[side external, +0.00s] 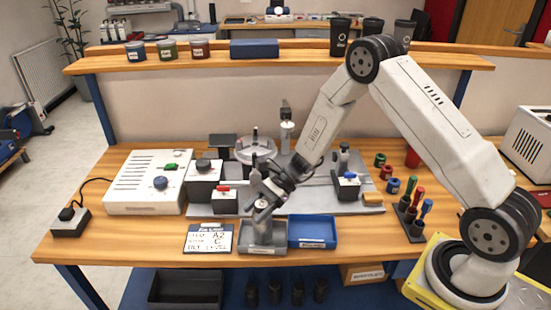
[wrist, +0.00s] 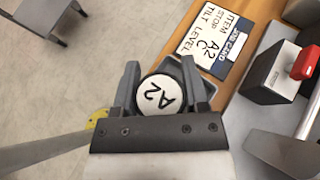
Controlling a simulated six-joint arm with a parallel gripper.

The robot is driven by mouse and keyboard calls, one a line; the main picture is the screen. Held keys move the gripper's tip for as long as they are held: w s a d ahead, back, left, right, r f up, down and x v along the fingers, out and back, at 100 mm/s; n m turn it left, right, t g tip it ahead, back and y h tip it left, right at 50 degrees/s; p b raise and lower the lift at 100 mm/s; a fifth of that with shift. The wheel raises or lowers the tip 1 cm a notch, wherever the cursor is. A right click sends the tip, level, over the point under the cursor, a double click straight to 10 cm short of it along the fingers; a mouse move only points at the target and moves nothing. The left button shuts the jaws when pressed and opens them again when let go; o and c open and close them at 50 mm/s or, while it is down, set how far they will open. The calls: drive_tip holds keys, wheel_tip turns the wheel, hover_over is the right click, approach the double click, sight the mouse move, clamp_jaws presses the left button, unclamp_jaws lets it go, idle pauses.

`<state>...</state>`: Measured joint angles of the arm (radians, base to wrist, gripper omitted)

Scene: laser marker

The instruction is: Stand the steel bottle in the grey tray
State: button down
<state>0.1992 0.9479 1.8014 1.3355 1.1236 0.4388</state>
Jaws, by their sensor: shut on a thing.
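The steel bottle (side external: 262,231) is upright in the side view, its lower part at the grey tray (side external: 243,245). I cannot tell whether its base touches the tray floor. My gripper (side external: 263,207) is above the tray and shut on the bottle's upper end. In the wrist view the bottle's round white top (wrist: 158,96), marked A2, sits between the two fingers of my gripper (wrist: 160,84). Most of the tray is hidden there by the bottle and the fingers. A card (side external: 209,238) lies left of the tray and reads A2, C and level.
A blue tray (side external: 313,230) stands right beside the grey tray. A block with a red clamp (side external: 224,202) is behind and left. A white control box (side external: 148,182) is at the left. Upright coloured-handled tools (side external: 413,215) stand in a rack at the right. The table's front edge is close.

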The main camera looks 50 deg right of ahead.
drive_tip(key=shift+f, duration=0.35)
drive_tip(key=shift+f, duration=0.1)
drive_tip(key=shift+c, duration=0.5)
unclamp_jaws()
drive_tip(key=shift+d, duration=0.1)
drive_tip(key=v, duration=1.2)
